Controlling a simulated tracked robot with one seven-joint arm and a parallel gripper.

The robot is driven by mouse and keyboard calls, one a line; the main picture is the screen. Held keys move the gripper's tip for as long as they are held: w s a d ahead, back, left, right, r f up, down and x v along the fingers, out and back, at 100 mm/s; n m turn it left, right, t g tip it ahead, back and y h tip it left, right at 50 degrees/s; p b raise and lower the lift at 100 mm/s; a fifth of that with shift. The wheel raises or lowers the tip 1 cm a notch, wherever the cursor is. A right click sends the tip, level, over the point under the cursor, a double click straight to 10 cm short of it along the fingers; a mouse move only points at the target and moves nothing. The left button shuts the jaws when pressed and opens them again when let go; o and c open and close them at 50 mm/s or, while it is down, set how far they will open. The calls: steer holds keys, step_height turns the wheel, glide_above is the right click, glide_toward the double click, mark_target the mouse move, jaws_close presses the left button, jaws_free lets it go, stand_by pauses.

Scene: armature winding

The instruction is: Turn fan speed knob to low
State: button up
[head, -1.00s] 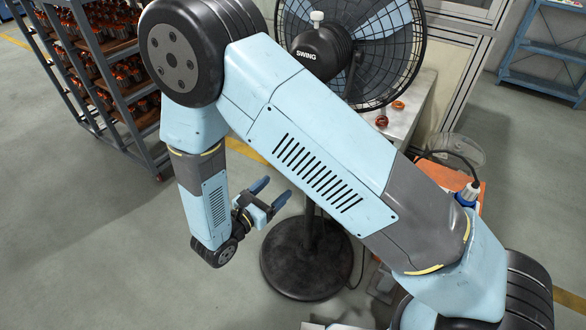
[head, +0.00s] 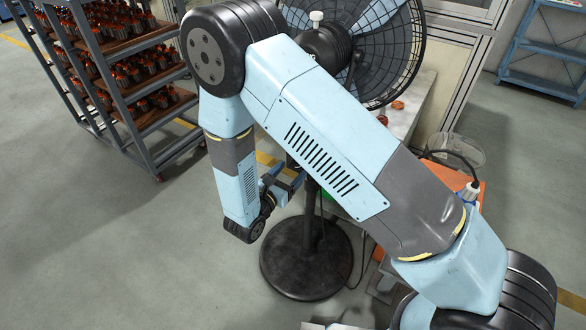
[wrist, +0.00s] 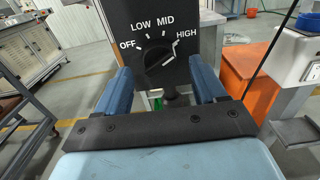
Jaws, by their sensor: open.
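The fan's black control panel (wrist: 150,18) is straight ahead in the wrist view, marked OFF, LOW, MID and HIGH. Its dark round knob (wrist: 158,67) sits below the marks, and its white line appears to slant up and right toward HIGH. My gripper (wrist: 160,72) is open, with one blue finger on each side of the knob in the picture. Contact cannot be told. In the head view, my gripper (head: 292,178) is beside the stand of the pedestal fan (head: 326,48). There the knob is hidden behind my arm.
The fan's round black base (head: 300,270) stands on the floor. A rack of copper-wound parts (head: 125,80) is at the upper left, and a white table (head: 418,100) is behind the fan. An orange surface (wrist: 242,72) lies right of the panel. Floor at the left is clear.

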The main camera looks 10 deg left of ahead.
steer(key=shift+x, duration=1.2)
steer(key=c, duration=1)
